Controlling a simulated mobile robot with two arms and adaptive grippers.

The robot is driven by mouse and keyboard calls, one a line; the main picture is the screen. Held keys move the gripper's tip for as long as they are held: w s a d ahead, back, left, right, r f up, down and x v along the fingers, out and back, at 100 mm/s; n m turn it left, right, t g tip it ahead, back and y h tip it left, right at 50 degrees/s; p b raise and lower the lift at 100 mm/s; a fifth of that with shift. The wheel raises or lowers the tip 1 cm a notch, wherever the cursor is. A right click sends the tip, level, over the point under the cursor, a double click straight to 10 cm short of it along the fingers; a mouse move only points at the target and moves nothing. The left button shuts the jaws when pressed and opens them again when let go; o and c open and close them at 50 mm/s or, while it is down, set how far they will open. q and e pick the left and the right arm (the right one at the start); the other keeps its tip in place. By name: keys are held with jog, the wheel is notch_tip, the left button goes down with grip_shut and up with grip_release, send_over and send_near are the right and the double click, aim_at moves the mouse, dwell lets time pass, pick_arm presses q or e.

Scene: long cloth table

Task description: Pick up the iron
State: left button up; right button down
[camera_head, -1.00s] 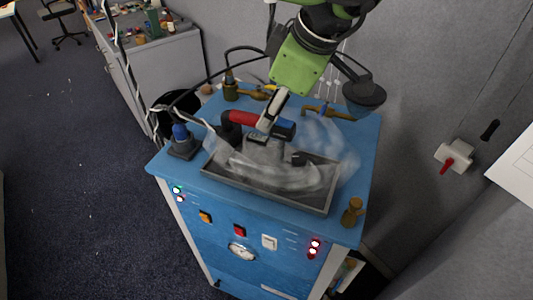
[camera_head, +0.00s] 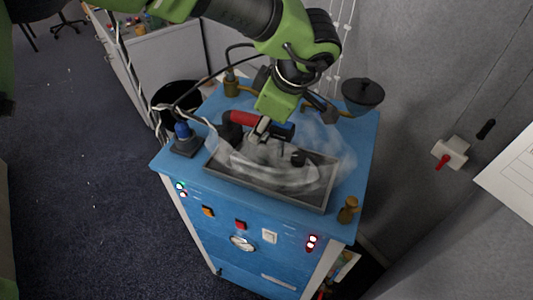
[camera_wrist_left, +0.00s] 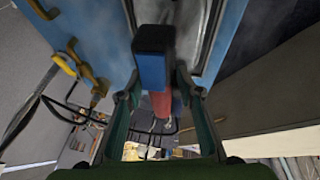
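The iron has a red handle (camera_head: 243,118) with a dark blue and black end (camera_head: 283,131). It rests over the dark metal tray (camera_head: 312,197) on the blue cabinet; pale steam partly hides its lower part. My left gripper (camera_head: 262,128) comes down over the handle from above. In the left wrist view, the left gripper's two fingers (camera_wrist_left: 158,85) stand on either side of the handle (camera_wrist_left: 157,101), with small gaps visible, so it looks open. The blue and black handle end (camera_wrist_left: 152,65) sticks out toward the top of that view. My right gripper is not in view.
The blue cabinet (camera_head: 345,215) has a blue-topped dark fitting (camera_head: 185,140) at left, a brass knob (camera_head: 348,209) at front right and a black funnel-like cup (camera_head: 363,94) at the back right. A black bin (camera_head: 175,98) stands behind left. A grey wall rises at right.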

pick_arm(q)
grip_shut()
jog(key=shift+w+r, duration=0.15)
jog(key=shift+r, duration=0.1)
